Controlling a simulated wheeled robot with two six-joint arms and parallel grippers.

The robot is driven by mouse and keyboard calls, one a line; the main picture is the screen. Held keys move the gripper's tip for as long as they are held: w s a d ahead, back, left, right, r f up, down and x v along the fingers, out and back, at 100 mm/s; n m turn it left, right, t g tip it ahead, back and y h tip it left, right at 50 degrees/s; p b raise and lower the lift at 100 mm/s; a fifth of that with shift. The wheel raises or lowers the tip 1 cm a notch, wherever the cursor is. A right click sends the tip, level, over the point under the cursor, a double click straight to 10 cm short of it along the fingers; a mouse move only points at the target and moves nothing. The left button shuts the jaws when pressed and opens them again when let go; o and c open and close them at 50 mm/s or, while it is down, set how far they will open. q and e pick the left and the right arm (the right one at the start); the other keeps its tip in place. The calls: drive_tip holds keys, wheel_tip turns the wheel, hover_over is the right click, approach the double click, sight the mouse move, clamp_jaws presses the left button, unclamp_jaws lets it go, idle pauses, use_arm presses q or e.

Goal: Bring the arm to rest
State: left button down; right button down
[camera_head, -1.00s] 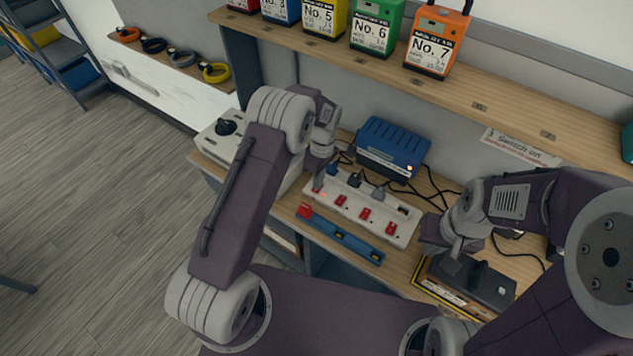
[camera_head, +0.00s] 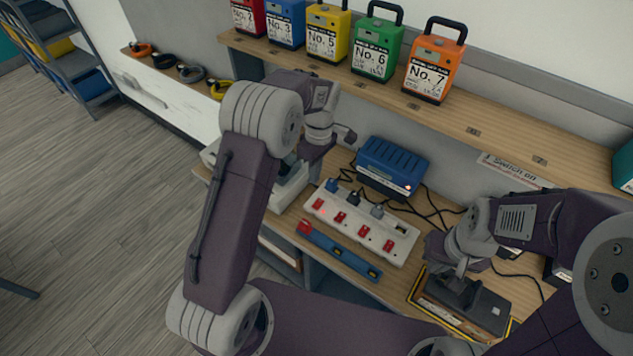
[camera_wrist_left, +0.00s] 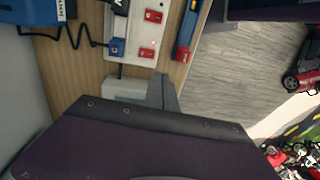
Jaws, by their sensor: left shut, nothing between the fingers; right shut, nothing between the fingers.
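My left gripper (camera_head: 292,166) is in the head view, left of the white power strip (camera_head: 398,246) and apart from it. It is shut and empty, partly hidden behind its own arm. In the left wrist view its shut fingers (camera_wrist_left: 163,92) point towards the strip's end. My right gripper (camera_head: 455,274) is shut and empty, over or beside a black box (camera_head: 484,306) at the lower right; I cannot tell whether it touches. The strip has several red switches, one glowing at its left end, and plugs along its back.
A blue charger (camera_head: 392,168) stands behind the strip, with black cables to its right. A blue bar (camera_head: 345,254) with a red end lies in front. Numbered battery packs (camera_head: 428,70) stand on the shelf above. Open floor (camera_head: 90,220) lies left of the bench.

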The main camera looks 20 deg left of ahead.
use_arm(q)
drive_tip(key=shift+s+d+r, duration=0.1)
drive_tip(key=shift+d+r, duration=0.1)
drive_tip(key=shift+r, duration=0.1)
drive_tip(key=shift+a, duration=0.1)
drive_tip(key=s+a+r+t, duration=0.1)
drive_tip(key=s+a+r, duration=0.1)
drive_tip(key=s+r, duration=0.4)
drive_tip(key=s+f+m+t, duration=0.1)
drive_tip(key=s+f+m, duration=0.4)
drive_tip(key=s+m, duration=0.7)
drive_tip(key=shift+s+a+f+m+t+h, duration=0.15)
drive_tip(key=shift+a+f+m+t+h, duration=0.2)
drive_tip(key=shift+m, duration=0.55)
